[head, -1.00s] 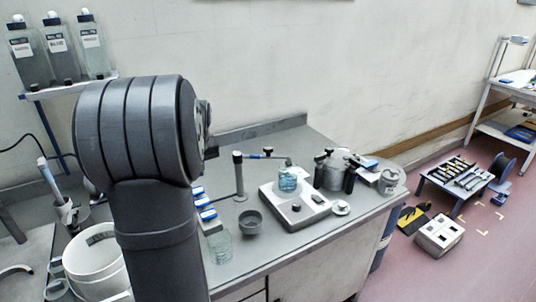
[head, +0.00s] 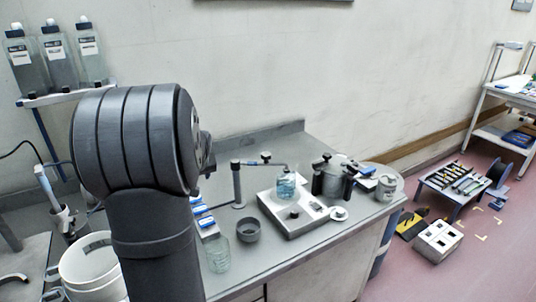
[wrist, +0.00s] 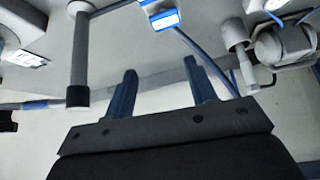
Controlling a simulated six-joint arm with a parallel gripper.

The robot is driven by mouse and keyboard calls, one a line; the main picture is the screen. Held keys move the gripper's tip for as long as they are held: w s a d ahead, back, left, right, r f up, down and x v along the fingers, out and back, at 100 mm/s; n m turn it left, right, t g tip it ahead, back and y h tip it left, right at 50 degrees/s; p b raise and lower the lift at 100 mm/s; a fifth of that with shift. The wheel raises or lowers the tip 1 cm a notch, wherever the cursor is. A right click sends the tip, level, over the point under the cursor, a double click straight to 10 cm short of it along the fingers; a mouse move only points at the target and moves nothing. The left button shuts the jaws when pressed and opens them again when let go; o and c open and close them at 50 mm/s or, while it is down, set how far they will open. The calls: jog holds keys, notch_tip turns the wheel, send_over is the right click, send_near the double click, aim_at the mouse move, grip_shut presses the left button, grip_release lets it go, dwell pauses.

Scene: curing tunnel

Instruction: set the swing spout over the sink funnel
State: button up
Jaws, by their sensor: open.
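The swing spout (head: 237,186) is a grey upright post with a dark cap. Its thin arm, with a blue band and a dark knob, reaches right, its tip above or close to a blue-tinted glass bottle (head: 286,186). A dark round bowl (head: 248,231), possibly the sink funnel, sits on the bench in front of the post. In the wrist view, the post (wrist: 80,55) and its banded arm are left of my gripper (wrist: 160,78). The gripper's two blue fingers are apart, with nothing between them. The head view does not show the fingers.
The bottle stands on a white hotplate-like unit (head: 305,222). A grey pot with dark clamps (head: 333,180) and a pale tin (head: 386,188) are to its right. A glass jar (head: 217,256) stands at the bench's front edge, near blue-and-white items (head: 203,220).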

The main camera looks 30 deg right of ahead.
jog(key=d+m+t+h, duration=0.2)
jog(key=d+t, duration=0.1)
jog(key=m+h, duration=0.7)
jog(key=h, duration=0.5)
send_near(260, 163)
jog(key=s+a+r, duration=0.2)
jog(key=s+r, duration=0.1)
jog(key=s, duration=0.1)
jog(key=x, duration=1.7)
jog(key=shift+w+r+t, duration=0.2)
jog(key=shift+w+t, duration=0.05)
jog(key=shift+t, duration=0.15)
jog(key=shift+a, duration=0.1)
grip_shut()
